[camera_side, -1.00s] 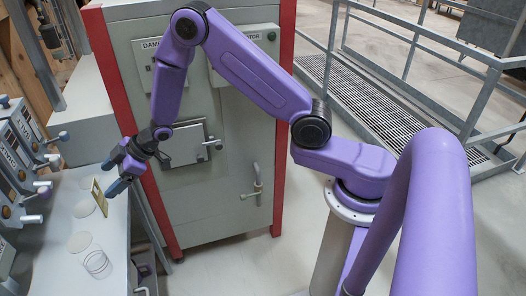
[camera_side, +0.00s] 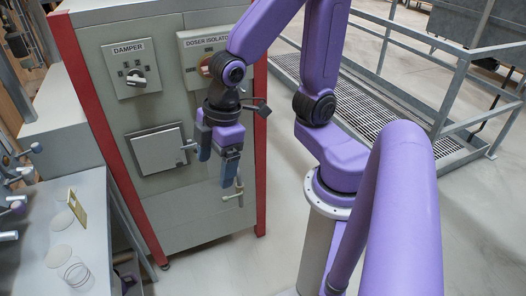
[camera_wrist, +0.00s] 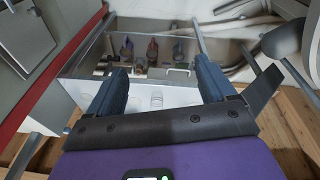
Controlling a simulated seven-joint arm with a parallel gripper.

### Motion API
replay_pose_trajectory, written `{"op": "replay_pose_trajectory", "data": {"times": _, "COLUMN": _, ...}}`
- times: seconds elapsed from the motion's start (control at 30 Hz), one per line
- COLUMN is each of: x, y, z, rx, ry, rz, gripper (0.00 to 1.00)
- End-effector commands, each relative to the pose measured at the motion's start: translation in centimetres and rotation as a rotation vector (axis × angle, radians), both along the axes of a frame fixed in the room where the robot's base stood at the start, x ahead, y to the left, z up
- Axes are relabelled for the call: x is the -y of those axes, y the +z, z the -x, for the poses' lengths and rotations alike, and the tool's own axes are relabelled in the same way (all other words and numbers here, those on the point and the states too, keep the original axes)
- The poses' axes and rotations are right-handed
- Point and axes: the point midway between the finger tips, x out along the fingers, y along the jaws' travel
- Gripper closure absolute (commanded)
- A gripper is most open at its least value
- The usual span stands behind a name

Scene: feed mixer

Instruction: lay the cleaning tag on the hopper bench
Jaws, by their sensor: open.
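A small yellowish tag (camera_side: 77,208), which I take to be the cleaning tag, is on the light grey hopper bench (camera_side: 88,245) at the left of the side view. It looks upright, not flat; what supports it is unclear. My gripper (camera_side: 217,166) is open and empty, pointing down before the cabinet, well to the right of the tag. In the wrist view both fingers of my gripper (camera_wrist: 160,85) are spread, with the bench top (camera_wrist: 185,96) beyond them. I cannot make out the tag clearly there.
Two pale discs (camera_side: 60,252) and a clear ring-like item (camera_side: 77,273) lie on the bench near the tag. Levers (camera_side: 12,208) stick out over its left side. The cabinet (camera_side: 190,212) with its hatch and handle stands behind my gripper.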

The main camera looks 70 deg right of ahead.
Motion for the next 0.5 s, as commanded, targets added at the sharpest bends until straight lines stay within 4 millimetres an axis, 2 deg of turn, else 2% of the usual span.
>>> {"op": "replay_pose_trajectory", "data": {"times": 0.03, "x": 1.0, "y": 0.4, "z": 2.0, "rx": -0.027, "ry": 0.014, "rz": 0.015, "gripper": 0.16}}
{"op": "replay_pose_trajectory", "data": {"times": 0.1, "x": 2.3, "y": 0.7, "z": 4.3, "rx": -0.066, "ry": 0.028, "rz": 0.04, "gripper": 0.16}}
{"op": "replay_pose_trajectory", "data": {"times": 0.2, "x": 3.8, "y": 1.0, "z": 6.7, "rx": -0.109, "ry": 0.045, "rz": 0.069, "gripper": 0.16}}
{"op": "replay_pose_trajectory", "data": {"times": 0.33, "x": 4.8, "y": 1.1, "z": 8.3, "rx": -0.139, "ry": 0.057, "rz": 0.09, "gripper": 0.16}}
{"op": "replay_pose_trajectory", "data": {"times": 0.5, "x": 5.0, "y": 1.2, "z": 8.6, "rx": -0.145, "ry": 0.061, "rz": 0.096, "gripper": 0.16}}
